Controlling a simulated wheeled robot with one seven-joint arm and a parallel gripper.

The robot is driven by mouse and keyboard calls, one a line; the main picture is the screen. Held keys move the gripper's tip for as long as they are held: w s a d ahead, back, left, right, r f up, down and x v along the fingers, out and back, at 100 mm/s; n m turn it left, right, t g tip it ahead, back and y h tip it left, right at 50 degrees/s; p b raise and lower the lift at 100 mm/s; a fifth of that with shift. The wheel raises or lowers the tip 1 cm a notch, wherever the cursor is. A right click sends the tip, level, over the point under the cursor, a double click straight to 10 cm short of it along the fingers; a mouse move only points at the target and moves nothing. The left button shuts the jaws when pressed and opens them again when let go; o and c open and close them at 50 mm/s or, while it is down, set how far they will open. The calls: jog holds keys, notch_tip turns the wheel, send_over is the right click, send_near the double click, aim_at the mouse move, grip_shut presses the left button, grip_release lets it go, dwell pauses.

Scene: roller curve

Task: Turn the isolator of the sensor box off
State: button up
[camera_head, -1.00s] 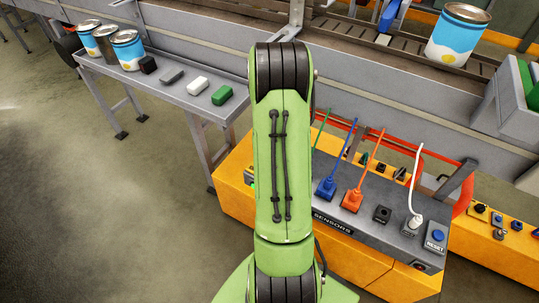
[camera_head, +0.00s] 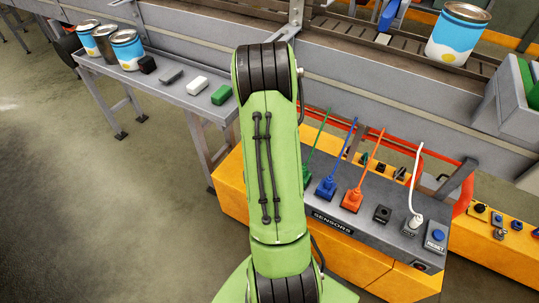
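The sensor box (camera_head: 390,238) is a grey-topped yellow unit with a SENSORS label (camera_head: 333,222) on its front edge. Green (camera_head: 308,172), blue (camera_head: 326,187), orange (camera_head: 352,200) and white (camera_head: 412,222) plugs with cables stand on its top, with a black empty socket (camera_head: 382,214) between orange and white. A blue RESET button (camera_head: 437,236) is at the right end. A small dark round part (camera_head: 420,266) sits on the front face below it; I cannot tell if it is the isolator or its position. My green arm (camera_head: 272,170) hides the box's left end. My gripper is not visible.
A grey side table (camera_head: 150,84) at the left bears several cans and small blocks. The conveyor (camera_head: 380,85) runs behind the box, with a large can (camera_head: 458,34) and a grey bin (camera_head: 508,105). Floor at the left is clear.

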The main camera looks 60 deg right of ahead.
dwell(0.5)
jog(key=o, duration=1)
jog(key=shift+o, duration=0.2)
jog(key=shift+r, duration=0.15)
notch_tip(320, 180, up, 16)
jog(key=p, duration=0.3)
jog(key=shift+f+p, duration=0.25)
jog(key=shift+p, duration=0.1)
